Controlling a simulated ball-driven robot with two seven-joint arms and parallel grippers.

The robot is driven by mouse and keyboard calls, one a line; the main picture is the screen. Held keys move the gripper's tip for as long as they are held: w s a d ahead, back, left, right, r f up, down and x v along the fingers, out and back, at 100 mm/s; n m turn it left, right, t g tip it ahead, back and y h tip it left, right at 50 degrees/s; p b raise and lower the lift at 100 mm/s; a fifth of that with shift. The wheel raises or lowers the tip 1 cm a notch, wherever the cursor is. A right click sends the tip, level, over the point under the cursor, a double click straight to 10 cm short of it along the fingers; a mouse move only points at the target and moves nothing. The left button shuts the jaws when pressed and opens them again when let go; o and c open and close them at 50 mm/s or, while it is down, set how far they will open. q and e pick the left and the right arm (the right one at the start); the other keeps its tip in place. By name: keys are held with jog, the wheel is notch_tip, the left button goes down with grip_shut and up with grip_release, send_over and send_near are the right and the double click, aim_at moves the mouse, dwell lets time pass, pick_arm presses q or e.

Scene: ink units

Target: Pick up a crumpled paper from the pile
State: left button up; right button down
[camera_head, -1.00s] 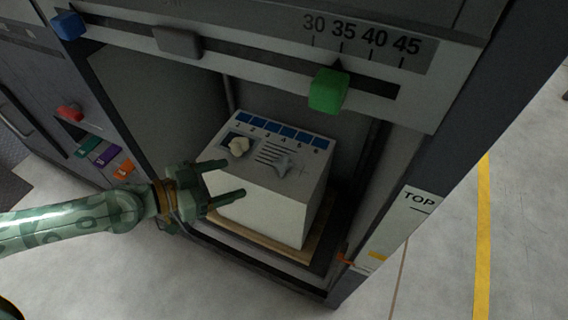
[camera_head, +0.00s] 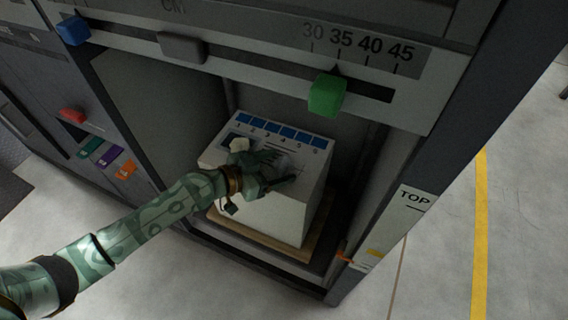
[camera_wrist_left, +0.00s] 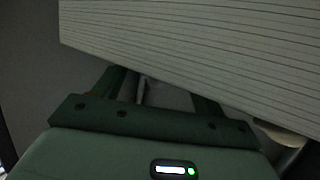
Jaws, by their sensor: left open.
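The paper pile (camera_head: 282,218) is a tall white stack in the dark recess of the machine. Its striped side also fills the upper right of the left wrist view (camera_wrist_left: 210,35). My right gripper is not in view.
The pile stands on a wooden board (camera_head: 262,240) inside the recess. A rail with a green slider (camera_head: 327,95), a grey slider (camera_head: 182,47) and a blue slider (camera_head: 73,30) crosses above. The recess walls are close on both sides. Open floor lies right.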

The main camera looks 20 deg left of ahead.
pick_arm(q)
jog(key=c, duration=1.1)
